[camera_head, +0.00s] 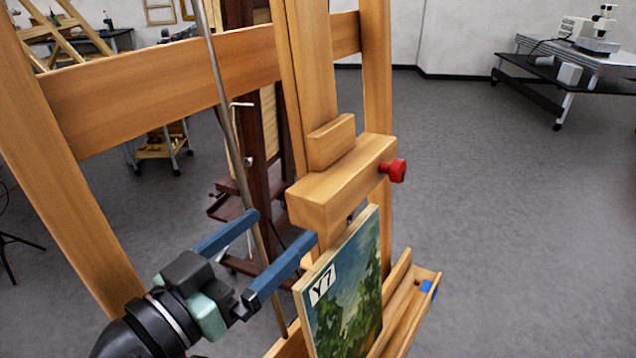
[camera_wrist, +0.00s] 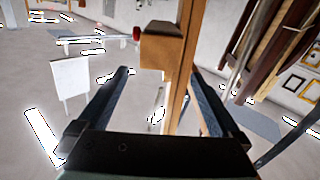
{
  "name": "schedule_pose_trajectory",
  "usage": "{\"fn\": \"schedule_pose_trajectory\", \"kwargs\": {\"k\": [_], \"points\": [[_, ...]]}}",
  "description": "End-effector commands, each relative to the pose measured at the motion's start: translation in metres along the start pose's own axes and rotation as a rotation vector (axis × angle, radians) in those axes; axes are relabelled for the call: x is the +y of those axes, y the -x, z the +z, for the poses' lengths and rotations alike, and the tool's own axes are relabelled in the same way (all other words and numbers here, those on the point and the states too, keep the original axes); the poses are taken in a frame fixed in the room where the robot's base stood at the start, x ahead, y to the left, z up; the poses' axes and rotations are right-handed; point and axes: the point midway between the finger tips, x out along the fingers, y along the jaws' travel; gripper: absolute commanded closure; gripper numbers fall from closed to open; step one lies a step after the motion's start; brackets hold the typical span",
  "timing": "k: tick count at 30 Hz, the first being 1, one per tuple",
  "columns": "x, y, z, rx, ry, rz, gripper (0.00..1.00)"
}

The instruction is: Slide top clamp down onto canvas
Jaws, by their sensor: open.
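The top clamp (camera_head: 335,187) is a wooden block on the easel's upright mast (camera_head: 311,80), with a red knob (camera_head: 394,170) on its right side. The canvas (camera_head: 345,290), a green landscape labelled Y7, stands on the easel's lower ledge. The clamp is just above the canvas's top edge, with a small gap showing. My gripper (camera_head: 279,234) is open and empty, its blue fingers left of the clamp and a little below it. In the wrist view, the clamp (camera_wrist: 162,50) and its red knob (camera_wrist: 136,33) lie beyond the open fingers (camera_wrist: 160,84). The canvas is not clear there.
The easel's wooden crossbar (camera_head: 160,92) and left leg (camera_head: 60,170) stand close to my arm. A thin metal rod (camera_head: 228,120) runs down behind the fingers. The ledge (camera_head: 405,315) carries a small blue item (camera_head: 427,286). Open grey floor lies right.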

Motion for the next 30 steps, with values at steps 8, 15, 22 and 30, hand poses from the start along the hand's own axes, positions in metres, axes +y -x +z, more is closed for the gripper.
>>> {"fn": "schedule_pose_trajectory", "kwargs": {"k": [8,15,22,30], "points": [[0.002,-0.059,-0.004,-0.003,0.002,0.004,0.00],[0.001,-0.086,-0.002,-0.001,0.000,0.001,0.00],[0.001,-0.091,0.000,-0.001,-0.002,0.001,0.00],[0.001,-0.091,0.000,-0.001,-0.001,0.000,0.25]]}}
